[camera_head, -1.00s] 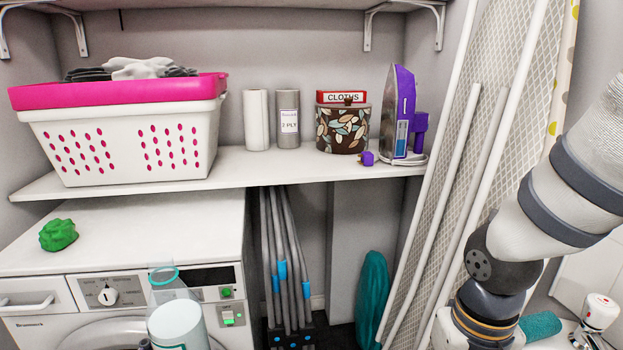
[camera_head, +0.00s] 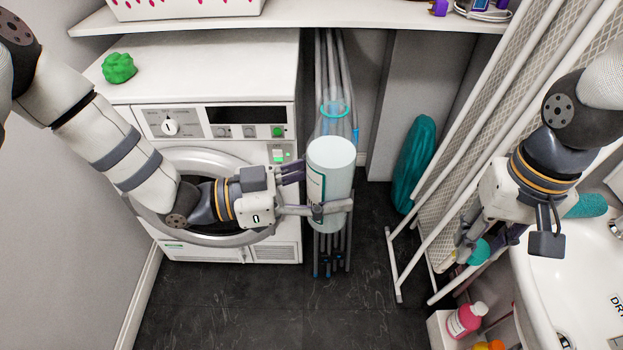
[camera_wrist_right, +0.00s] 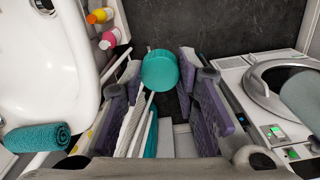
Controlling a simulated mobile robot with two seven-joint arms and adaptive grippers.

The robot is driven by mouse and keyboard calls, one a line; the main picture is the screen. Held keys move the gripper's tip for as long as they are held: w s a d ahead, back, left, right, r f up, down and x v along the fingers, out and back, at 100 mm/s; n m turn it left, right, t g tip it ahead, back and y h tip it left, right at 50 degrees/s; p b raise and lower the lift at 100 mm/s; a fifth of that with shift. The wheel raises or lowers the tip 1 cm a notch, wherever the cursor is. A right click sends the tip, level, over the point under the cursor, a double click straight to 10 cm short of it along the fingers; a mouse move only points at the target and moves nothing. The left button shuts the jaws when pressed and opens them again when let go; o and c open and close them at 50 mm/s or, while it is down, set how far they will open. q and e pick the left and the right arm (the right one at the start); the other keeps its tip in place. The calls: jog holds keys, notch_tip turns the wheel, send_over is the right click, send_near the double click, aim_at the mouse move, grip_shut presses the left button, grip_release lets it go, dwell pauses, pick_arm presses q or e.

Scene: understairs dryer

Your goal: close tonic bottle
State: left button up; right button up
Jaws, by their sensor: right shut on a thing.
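The tonic bottle (camera_head: 331,180), pale with a clear end and a teal ring, hangs in the air in front of the dryer's right side. The ring lies on its far side in the head view. My left gripper (camera_head: 318,200) is around the bottle's body, one finger crossing its near side. My right gripper (camera_head: 474,246) is at the right, well apart from the bottle, shut on a round teal cap (camera_head: 480,252). The cap also shows between the fingers in the right wrist view (camera_wrist_right: 160,70).
The dryer (camera_head: 215,125) stands at left with a green lump (camera_head: 118,67) on top. Leaning boards and poles (camera_head: 490,150) and a white basin (camera_head: 575,290) crowd the right side. A pink bottle (camera_head: 466,319) stands low beside the basin. Dark floor is clear in the middle.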

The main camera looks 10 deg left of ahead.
jog(key=w+a+r+n, duration=0.3)
jog(key=w+a+r, duration=0.3)
jog(key=w+a, duration=0.1)
notch_tip(320, 180, up, 20)
jog(key=n, duration=1)
send_over(336, 93)
jog(key=shift+r, duration=0.1)
jog(key=shift+a, duration=0.1)
jog(key=shift+f, duration=2.05)
